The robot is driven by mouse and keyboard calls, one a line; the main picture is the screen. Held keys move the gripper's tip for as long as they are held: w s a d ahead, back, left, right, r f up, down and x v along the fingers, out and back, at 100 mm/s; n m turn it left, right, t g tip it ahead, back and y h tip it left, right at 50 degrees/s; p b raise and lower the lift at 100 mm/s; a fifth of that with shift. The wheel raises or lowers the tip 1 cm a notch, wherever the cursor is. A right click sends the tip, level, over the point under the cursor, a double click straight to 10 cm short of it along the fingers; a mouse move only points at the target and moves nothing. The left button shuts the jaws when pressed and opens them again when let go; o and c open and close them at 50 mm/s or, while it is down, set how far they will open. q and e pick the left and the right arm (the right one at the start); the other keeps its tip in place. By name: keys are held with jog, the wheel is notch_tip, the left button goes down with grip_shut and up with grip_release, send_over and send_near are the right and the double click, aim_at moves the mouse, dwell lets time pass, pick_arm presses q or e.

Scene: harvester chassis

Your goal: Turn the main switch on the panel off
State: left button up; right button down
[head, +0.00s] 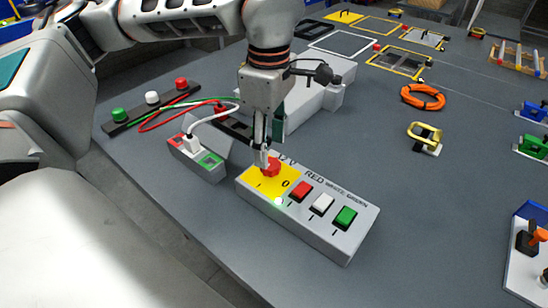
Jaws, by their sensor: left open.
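The panel (335,238) is a grey box on the table, with a yellow plate (262,184) at its left end. The red main switch (272,168) sits on that plate, with the marks "I" and "0" beside it. Red, white and green buttons stand in a row to its right. My left gripper (264,158) points down at the switch from above, its fingertips right at the knob. It is open; whether the fingers touch the knob cannot be told. The fingers hide part of the switch. My right gripper is not in view.
A small box with a white plug and cable (196,155) stands just left of the panel. A strip with three coloured buttons (152,105) lies behind it. A grey block (318,95) is behind my gripper.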

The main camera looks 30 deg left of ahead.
aim_at(271, 164)
pick_arm(q)
jog(key=shift+f, duration=2.35)
jog(key=c, duration=1.1)
